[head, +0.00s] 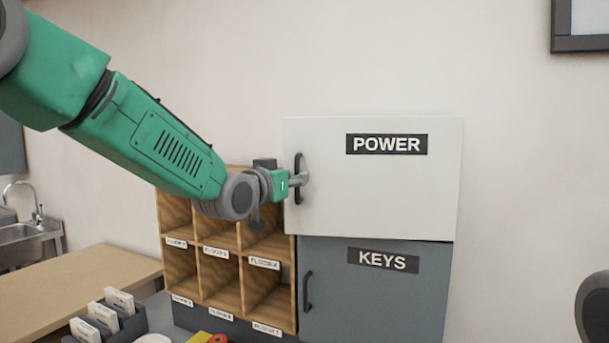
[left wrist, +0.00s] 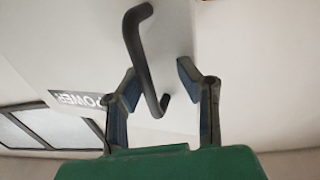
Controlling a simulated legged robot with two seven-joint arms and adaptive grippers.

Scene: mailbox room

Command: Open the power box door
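The power box (head: 400,195) is a white cabinet on the wall with a black POWER label, and its door looks closed. Its dark vertical handle (head: 298,180) is on the door's left side. My left gripper (head: 301,180) is at this handle in the head view. In the left wrist view the fingers of my left gripper (left wrist: 155,88) are spread apart, with the black handle (left wrist: 140,55) between them. My right gripper is not in view.
A grey KEYS box (head: 375,290) with its own dark handle sits directly below. A wooden pigeonhole shelf (head: 228,275) stands to the left, under my left arm. A counter (head: 70,290) and a sink (head: 25,233) are further left.

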